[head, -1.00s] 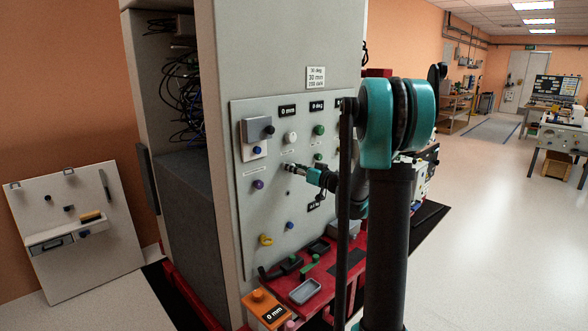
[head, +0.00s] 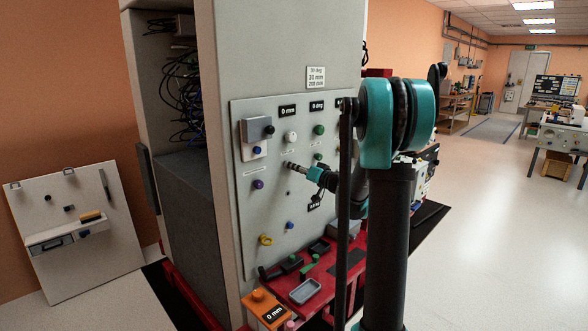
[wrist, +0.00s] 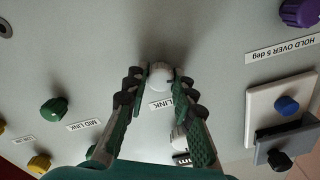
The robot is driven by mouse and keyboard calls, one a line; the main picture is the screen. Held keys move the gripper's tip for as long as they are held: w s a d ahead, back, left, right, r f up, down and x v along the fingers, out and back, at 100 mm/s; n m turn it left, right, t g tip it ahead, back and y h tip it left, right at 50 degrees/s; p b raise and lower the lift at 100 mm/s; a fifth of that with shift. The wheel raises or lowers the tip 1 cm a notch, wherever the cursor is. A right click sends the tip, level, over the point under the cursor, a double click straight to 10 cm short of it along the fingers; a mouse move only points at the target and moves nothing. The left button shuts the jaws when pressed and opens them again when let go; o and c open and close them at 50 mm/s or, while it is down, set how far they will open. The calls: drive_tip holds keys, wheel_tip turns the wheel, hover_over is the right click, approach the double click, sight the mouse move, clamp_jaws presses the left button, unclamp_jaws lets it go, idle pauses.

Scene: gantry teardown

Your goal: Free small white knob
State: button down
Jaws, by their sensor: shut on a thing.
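The small white knob (wrist: 160,75) sits at my fingertips in the wrist view, on the grey panel. My gripper (wrist: 160,82) is shut on it, one finger on each side. In the head view my gripper (head: 289,164) reaches the panel from the right, and I cannot make out the held knob there. Another white knob (wrist: 179,138) shows lower in the wrist view, partly hidden by the right finger. It appears to be the white knob (head: 291,137) above my gripper in the head view.
A raised plate (wrist: 257,113) with a blue knob (wrist: 286,105) is to the right in the wrist view, beside a black knob (wrist: 280,160). A purple knob (wrist: 300,12) is at upper right. A green knob (wrist: 54,108) is at left. A red ledge (head: 330,270) lies below.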

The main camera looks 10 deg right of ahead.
drive_tip(key=shift+d+f+m, duration=0.1)
drive_tip(key=shift+f+m, duration=0.05)
drive_tip(key=shift+m, duration=7.15)
drive_tip(key=c, duration=1.3)
unclamp_jaws()
drive_tip(key=shift+o, duration=0.2)
drive_tip(key=shift+s, duration=0.1)
drive_tip(key=v, duration=1.2)
